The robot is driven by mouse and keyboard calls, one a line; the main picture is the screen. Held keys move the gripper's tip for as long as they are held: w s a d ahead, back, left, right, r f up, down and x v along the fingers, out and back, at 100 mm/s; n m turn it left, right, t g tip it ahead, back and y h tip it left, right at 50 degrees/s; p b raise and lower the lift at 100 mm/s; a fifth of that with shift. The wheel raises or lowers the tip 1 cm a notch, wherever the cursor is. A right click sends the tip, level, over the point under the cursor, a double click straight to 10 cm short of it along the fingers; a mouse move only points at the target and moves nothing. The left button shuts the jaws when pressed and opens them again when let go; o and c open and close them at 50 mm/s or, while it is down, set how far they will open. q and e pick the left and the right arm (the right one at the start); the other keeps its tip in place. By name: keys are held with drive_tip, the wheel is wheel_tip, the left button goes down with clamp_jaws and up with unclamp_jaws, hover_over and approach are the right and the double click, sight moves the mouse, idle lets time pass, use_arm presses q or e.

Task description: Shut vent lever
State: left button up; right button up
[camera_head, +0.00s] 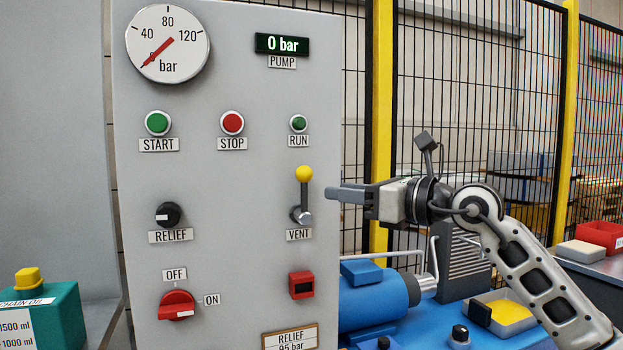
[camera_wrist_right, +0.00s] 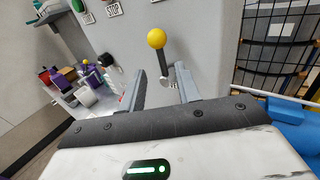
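The vent lever (camera_head: 304,197) is on the right side of the grey control panel (camera_head: 235,190), above the VENT label (camera_head: 299,234). Its black stem points nearly straight up from a silver pivot and ends in a yellow knob. In the right wrist view the lever (camera_wrist_right: 162,62) shows ahead, between the lines of the two fingers. My right gripper (camera_head: 335,193) is just right of the lever at stem height, with a small gap in the head view. Its fingers (camera_wrist_right: 160,75) are apart with nothing held between them. My left gripper is not in view.
A gauge (camera_head: 168,43) reads about 0 bar and the pump display (camera_head: 282,44) shows 0 bar. START, STOP and RUN buttons, a RELIEF knob (camera_head: 168,215) and a red OFF/ON switch (camera_head: 177,305) share the panel. A blue pump (camera_head: 380,300) stands below my right arm.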

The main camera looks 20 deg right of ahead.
sight(303, 195)
drive_tip(key=p+x, duration=0.1)
drive_tip(key=x, duration=0.6)
drive_tip(key=shift+w+a, duration=0.15)
drive_tip(key=shift+w, duration=0.1)
clamp_jaws()
